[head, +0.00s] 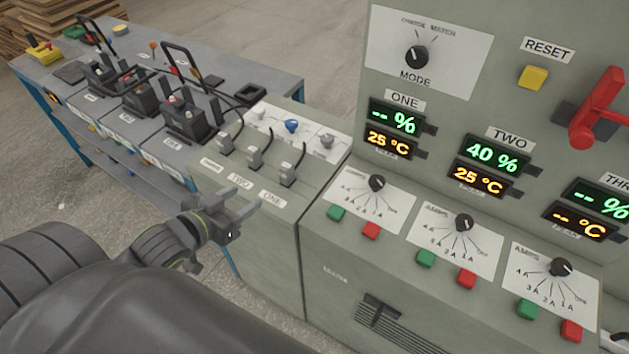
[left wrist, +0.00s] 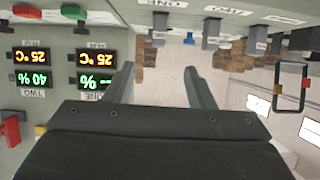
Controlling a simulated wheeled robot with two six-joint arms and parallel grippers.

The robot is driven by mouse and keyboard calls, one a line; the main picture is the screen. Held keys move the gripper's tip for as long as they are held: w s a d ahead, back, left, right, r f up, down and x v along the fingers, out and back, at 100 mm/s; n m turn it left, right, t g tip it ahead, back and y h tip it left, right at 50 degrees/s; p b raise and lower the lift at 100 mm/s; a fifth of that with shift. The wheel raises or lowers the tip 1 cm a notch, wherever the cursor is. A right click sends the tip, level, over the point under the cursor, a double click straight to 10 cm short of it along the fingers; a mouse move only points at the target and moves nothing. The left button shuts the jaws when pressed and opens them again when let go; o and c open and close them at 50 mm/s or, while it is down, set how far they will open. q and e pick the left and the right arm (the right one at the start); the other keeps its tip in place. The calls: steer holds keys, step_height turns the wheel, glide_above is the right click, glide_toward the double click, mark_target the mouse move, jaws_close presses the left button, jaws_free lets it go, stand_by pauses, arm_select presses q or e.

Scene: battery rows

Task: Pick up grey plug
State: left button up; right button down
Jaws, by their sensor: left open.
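Three grey plugs with dark cables stand on the low cabinet ledge, in the head view: a left one (head: 224,143), a middle one (head: 254,157) and a right one (head: 288,173), by labels including TWO and ONE. Behind them is a panel with white (head: 258,113), blue (head: 291,125) and grey (head: 326,141) round pieces. I cannot tell which piece is meant by the grey plug. My left gripper (head: 236,208) is open and empty, in front of the ledge and apart from the plugs. Plugs show upside down in the left wrist view (left wrist: 211,32), beyond the fingers (left wrist: 160,88). My right gripper is not in view.
A tall control panel (head: 510,60) with displays, knobs and a red lever (head: 600,108) rises on the right. A blue-grey bench (head: 140,50) at the back left holds several black battery holders with upright handles.

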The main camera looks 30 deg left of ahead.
arm_select(q)
steer(key=d, duration=0.1)
glide_toward(283, 168)
steer(key=x, duration=0.5)
steer(key=shift+d+f, duration=0.4)
steer(key=shift+a+r+p+x, duration=0.1)
steer(key=shift+p+x, duration=0.1)
steer(key=shift+x, duration=0.7)
steer(key=shift+a+r+p+x, duration=0.1)
steer(key=shift+a+p+x, duration=0.1)
steer(key=shift+x, duration=0.7)
steer(key=shift+a+r+p+x, duration=0.1)
steer(key=shift+r+p+x, duration=0.1)
steer(key=shift+x, duration=0.7)
steer(key=shift+w+d+f, duration=0.1)
steer(key=shift+w+f, duration=0.1)
steer(key=shift+w, duration=0.2)
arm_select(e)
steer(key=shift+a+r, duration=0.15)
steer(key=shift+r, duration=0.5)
arm_select(q)
jaws_close()
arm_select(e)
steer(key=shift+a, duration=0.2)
